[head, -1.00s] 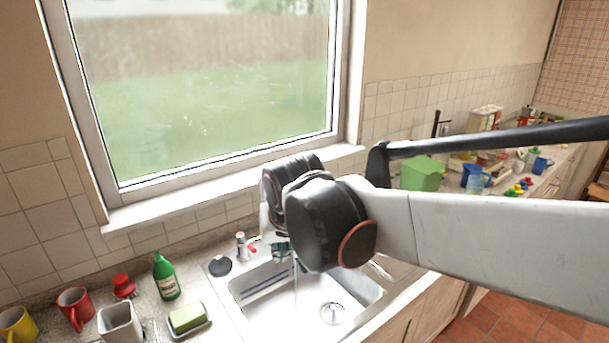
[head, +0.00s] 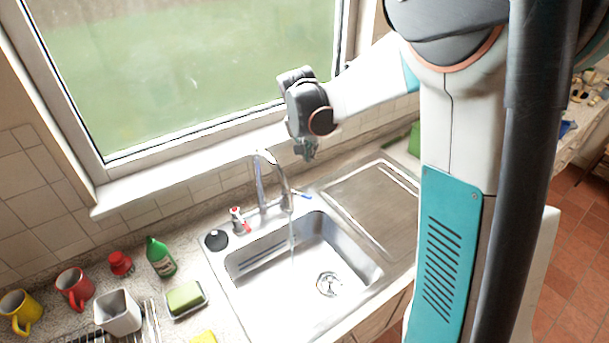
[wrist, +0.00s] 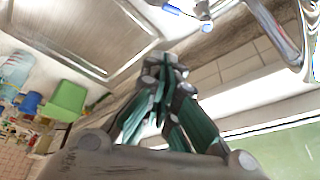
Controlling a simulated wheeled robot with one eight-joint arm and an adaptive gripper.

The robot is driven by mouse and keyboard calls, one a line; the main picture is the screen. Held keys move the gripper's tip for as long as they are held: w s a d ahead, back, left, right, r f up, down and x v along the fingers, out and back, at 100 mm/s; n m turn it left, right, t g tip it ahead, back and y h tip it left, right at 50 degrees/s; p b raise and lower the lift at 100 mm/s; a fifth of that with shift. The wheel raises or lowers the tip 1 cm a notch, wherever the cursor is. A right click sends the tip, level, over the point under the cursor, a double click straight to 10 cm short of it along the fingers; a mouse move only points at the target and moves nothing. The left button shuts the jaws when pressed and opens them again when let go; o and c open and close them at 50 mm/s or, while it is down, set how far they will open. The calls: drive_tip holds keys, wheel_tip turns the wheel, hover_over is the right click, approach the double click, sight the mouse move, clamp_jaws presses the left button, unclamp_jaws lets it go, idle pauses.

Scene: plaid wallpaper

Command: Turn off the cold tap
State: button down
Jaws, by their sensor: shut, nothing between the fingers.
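The cold tap (head: 302,196) has a blue-marked lever and stands to the right of the curved chrome spout (head: 262,180). Its blue lever (wrist: 172,10) also shows at the top of the wrist view. A thin stream of water (head: 291,232) runs from the spout into the sink. The hot tap (head: 238,220), marked red, stands to the left of the spout. My gripper (head: 309,156) hangs above and behind the cold tap, apart from it. In the wrist view my gripper's fingers (wrist: 166,62) are closed together with nothing between them.
The steel sink basin (head: 325,284) has a draining board (head: 373,205) to its right. A green bottle (head: 160,257), a soap dish (head: 188,312) and mugs stand on the left counter. The window sill (head: 180,170) runs behind. A green box (wrist: 66,100) stands beyond the draining board.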

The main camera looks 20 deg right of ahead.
sight(296, 193)
drive_tip(key=w+d+f+m+g, duration=0.1)
drive_tip(key=w+d+f, duration=0.2)
drive_tip(key=f, duration=0.5)
drive_tip(key=w+d+f+m, duration=0.1)
drive_tip(key=w+d+f, duration=0.25)
drive_tip(key=f, duration=0.55)
drive_tip(key=shift+h, duration=0.3)
drive_tip(key=shift+s+a+f, duration=0.1)
drive_tip(key=shift+s+a, duration=0.2)
drive_tip(key=shift+a, duration=0.35)
drive_tip(key=shift+s+a+f, duration=0.15)
drive_tip(key=shift+s+a, duration=0.15)
drive_tip(key=shift+a, duration=0.35)
drive_tip(key=shift+s+a+f, duration=0.1)
drive_tip(key=shift+s+a, duration=0.2)
drive_tip(key=shift+a, duration=0.35)
